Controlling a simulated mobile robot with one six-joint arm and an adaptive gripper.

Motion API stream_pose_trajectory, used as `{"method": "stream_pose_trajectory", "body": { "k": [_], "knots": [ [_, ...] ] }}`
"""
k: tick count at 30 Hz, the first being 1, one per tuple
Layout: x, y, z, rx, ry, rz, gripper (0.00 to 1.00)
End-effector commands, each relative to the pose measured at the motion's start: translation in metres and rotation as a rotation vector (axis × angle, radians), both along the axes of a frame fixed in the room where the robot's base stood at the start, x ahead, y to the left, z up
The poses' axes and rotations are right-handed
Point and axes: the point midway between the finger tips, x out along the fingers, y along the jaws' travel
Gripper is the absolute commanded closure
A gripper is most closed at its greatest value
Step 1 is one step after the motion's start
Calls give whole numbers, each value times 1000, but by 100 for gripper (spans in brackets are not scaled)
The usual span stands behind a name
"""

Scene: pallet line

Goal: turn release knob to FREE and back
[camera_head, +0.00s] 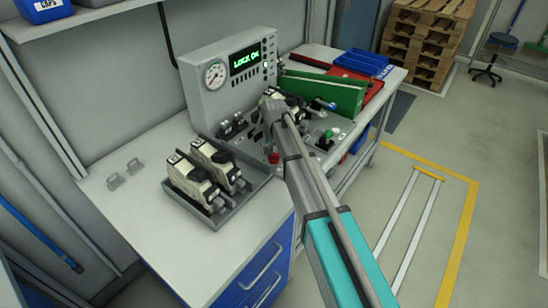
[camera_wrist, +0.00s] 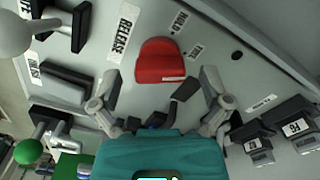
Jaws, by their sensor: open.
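The red release knob (camera_wrist: 161,62) sits on the grey panel in the wrist view, beside a RELEASE label (camera_wrist: 125,32). A HOLD label (camera_wrist: 179,22) and another small label (camera_wrist: 196,52), too small to read surely, stand near it. My gripper (camera_wrist: 152,88) is open, with one finger to each side of the knob's near end. I cannot tell whether either finger touches it. In the head view my arm reaches over the console and the fingers are hard to make out. A small red part (camera_head: 273,158) there looks like the same knob.
A tray (camera_head: 215,218) with cream and black units stands at left. A green knob (camera_wrist: 28,151) and black connectors (camera_wrist: 258,138) are close to my gripper. Green (camera_head: 318,94) and blue bins (camera_head: 362,63) stand behind.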

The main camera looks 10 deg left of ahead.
Motion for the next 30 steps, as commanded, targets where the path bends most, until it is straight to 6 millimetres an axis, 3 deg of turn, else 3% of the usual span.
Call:
{"method": "stream_pose_trajectory", "body": {
  "k": [14, 27, 30],
  "knots": [
    [0, 0, -3, 0, 0, 0, 5],
    [0, 0, -3, 0, 0, 0, 85],
    [0, 0, -3, 0, 0, 1, 85]
  ]
}}
